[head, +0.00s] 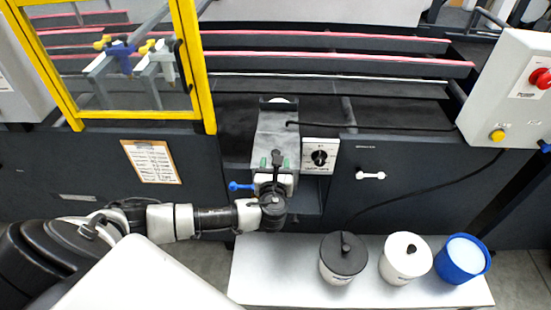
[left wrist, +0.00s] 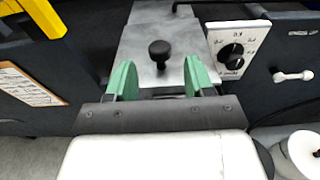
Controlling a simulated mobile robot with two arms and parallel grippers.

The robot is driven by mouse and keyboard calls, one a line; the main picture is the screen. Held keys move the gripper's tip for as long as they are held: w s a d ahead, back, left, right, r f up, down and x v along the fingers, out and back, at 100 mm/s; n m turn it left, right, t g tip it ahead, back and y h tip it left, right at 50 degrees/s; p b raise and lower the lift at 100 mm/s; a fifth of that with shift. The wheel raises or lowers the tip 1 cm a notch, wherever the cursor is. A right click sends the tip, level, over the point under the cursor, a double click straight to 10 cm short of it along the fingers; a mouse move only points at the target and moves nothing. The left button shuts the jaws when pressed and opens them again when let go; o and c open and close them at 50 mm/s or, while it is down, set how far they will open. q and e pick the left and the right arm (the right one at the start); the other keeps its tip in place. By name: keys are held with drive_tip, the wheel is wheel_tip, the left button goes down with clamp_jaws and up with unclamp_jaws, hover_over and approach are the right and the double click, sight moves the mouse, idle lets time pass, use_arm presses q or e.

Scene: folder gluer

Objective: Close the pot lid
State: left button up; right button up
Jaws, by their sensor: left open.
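The pot lid (head: 279,127) looks like a grey metal plate on the machine front, at the centre of the head view. In the left wrist view the lid (left wrist: 140,40) fills the upper middle and carries a round black knob (left wrist: 159,50). My left gripper (head: 274,163) is at the lid's near end. In the left wrist view its green fingers (left wrist: 158,78) are apart and empty, one on each side of the knob's line, with the knob beyond them. I cannot tell how far the lid is tilted. The pot beneath is mostly hidden. My right gripper is not in view.
A dial panel (head: 320,155) stands right beside the lid. A blue handle (head: 240,186) sticks out left of my gripper. Below, a white bench (head: 290,270) bears a dark-lidded pot (head: 343,262), a white pot (head: 404,262) and a blue bucket (head: 462,272). A black cable crosses the front at right.

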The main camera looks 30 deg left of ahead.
use_arm(q)
drive_tip(key=f+v, duration=0.1)
drive_tip(key=v, duration=0.6)
drive_tip(key=shift+s+r, duration=0.15)
drive_tip(key=shift+r, duration=0.4)
drive_tip(key=shift+d, duration=0.1)
